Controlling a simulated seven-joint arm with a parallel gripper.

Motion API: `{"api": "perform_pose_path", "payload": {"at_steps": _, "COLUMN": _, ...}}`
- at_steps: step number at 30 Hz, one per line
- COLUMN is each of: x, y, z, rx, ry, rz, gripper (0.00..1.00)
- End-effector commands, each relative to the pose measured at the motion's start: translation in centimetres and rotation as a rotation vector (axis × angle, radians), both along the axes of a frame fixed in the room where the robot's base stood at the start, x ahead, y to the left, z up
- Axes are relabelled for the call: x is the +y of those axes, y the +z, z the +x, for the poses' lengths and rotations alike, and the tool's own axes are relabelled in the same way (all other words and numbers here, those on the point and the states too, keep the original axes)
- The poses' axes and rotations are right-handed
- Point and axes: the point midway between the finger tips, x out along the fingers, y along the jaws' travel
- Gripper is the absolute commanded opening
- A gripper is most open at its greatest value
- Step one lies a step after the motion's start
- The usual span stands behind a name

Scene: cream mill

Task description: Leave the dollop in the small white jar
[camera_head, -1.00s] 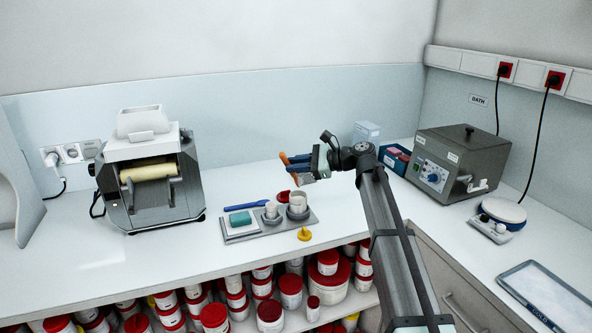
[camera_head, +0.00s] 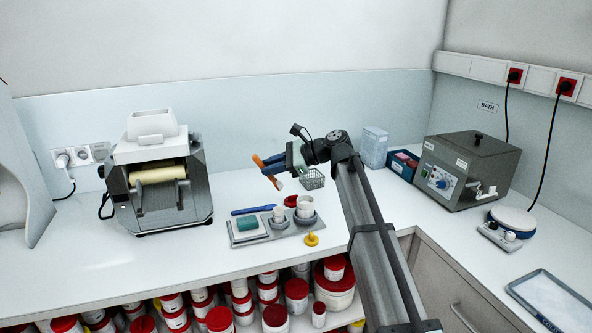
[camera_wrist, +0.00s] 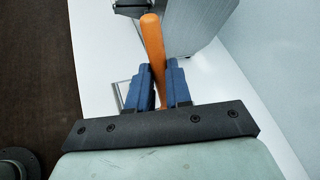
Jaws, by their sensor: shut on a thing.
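My gripper (camera_head: 268,166) is shut on an orange-handled tool (camera_head: 258,161). Its orange handle also shows between the blue fingers in the wrist view (camera_wrist: 152,42). The tool's pale lower end (camera_head: 279,184) hangs below the fingers, in the air over the counter behind the grey tray (camera_head: 262,238). A small white jar (camera_head: 279,213) stands upright on this tray. The tool's end is above the jars in the picture and apart from both. I cannot make out a dollop on it.
A green block (camera_head: 248,223), a blue stick (camera_head: 253,210), a red lid (camera_head: 291,201) and a yellow piece (camera_head: 311,240) lie around the jars. The counter between mill and tray is clear.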

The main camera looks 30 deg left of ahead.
Motion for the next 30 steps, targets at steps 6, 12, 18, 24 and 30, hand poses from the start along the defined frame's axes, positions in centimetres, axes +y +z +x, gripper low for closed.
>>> {"api": "perform_pose_path", "payload": {"at_steps": 6, "x": 4.8, "y": 1.6, "z": -3.5, "rx": 0.003, "ry": 0.067, "rz": -0.063, "gripper": 0.00}}
{"api": "perform_pose_path", "payload": {"at_steps": 12, "x": 7.9, "y": 1.7, "z": -5.1, "rx": 0.005, "ry": 0.088, "rz": -0.118, "gripper": 0.00}}
{"api": "perform_pose_path", "payload": {"at_steps": 18, "x": 8.9, "y": 0.5, "z": -3.4, "rx": 0.018, "ry": -0.016, "rz": -0.197, "gripper": 0.00}}
{"api": "perform_pose_path", "payload": {"at_steps": 24, "x": 7.9, "y": -1.3, "z": -0.3, "rx": 0.048, "ry": -0.204, "rz": -0.264, "gripper": 0.00}}
{"api": "perform_pose_path", "payload": {"at_steps": 30, "x": 7.2, "y": -2.2, "z": 1.3, "rx": 0.091, "ry": -0.378, "rz": -0.327, "gripper": 0.00}}
